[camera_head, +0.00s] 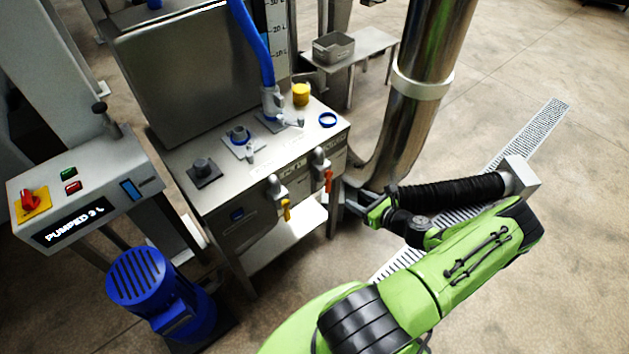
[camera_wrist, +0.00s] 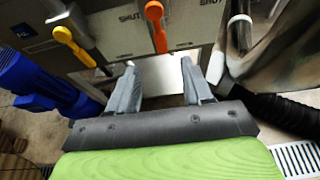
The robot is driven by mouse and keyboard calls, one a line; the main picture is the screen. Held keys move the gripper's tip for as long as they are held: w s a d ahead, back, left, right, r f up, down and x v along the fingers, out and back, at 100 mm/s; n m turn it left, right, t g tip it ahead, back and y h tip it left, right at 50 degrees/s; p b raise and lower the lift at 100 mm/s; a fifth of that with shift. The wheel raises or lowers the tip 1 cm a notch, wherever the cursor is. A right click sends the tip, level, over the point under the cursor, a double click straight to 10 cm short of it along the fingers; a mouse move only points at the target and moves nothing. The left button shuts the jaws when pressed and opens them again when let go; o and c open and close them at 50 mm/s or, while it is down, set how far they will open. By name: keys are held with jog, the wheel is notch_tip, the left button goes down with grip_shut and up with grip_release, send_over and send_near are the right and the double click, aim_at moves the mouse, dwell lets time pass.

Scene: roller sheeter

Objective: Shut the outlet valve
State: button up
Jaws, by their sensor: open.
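Two tap valves stick out of the steel machine's front panel. One has an orange lever (camera_head: 328,181) and the other, to its left, a yellow lever (camera_head: 286,211). Both levers point downward in the head view. In the wrist view the orange lever (camera_wrist: 156,28) hangs ahead of my fingers and the yellow lever (camera_wrist: 74,46) is to the left. Labels reading SHUT show beside them; I cannot tell which valve is the outlet. My gripper (camera_wrist: 159,80) is open and empty, apart from both levers. In the head view my gripper (camera_head: 363,207) is right of the orange lever, partly hidden.
A control box (camera_head: 88,190) reads PUMPED 3 L. A blue motor (camera_head: 150,285) stands at lower left. A steel shelf (camera_head: 285,240) lies below the valves. A thick steel pipe (camera_head: 412,120) rises close behind my gripper. Open floor lies to the right.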

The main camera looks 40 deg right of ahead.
aim_at(330, 185)
jog(key=b+x, duration=0.3)
jog(key=x, duration=1.2)
jog(key=shift+a+f, duration=0.1)
jog(key=shift+f, duration=0.1)
jog(key=shift+c, duration=0.3)
grip_shut()
